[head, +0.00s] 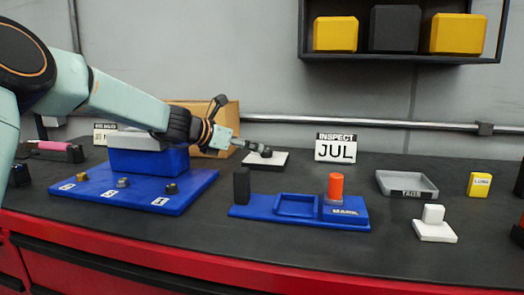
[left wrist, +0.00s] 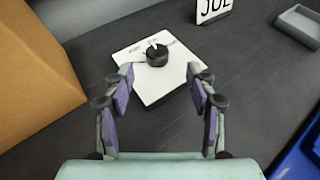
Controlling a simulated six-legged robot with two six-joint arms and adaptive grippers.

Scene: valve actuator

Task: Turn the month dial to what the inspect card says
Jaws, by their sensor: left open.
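The inspect card (head: 335,148) stands upright at the back of the bench and reads "JUL"; its lower part also shows in the left wrist view (left wrist: 213,9). The month dial is a black knob (left wrist: 157,55) on a white square plate (left wrist: 150,87), left of the card. In the head view the plate (head: 278,160) is partly behind my left gripper. My left gripper (left wrist: 163,80) is open, its fingers on either side of the plate's near part, with the knob ahead between them. It holds nothing. The plate's markings are too small to read. My right gripper is not in view.
A blue tray (head: 255,211) with a black block (head: 241,185) and an orange cylinder (head: 335,186) lies in front. A cardboard box (left wrist: 35,65) stands close on the left. A grey tray (head: 407,183) is at right. Bare bench surrounds the plate's right side.

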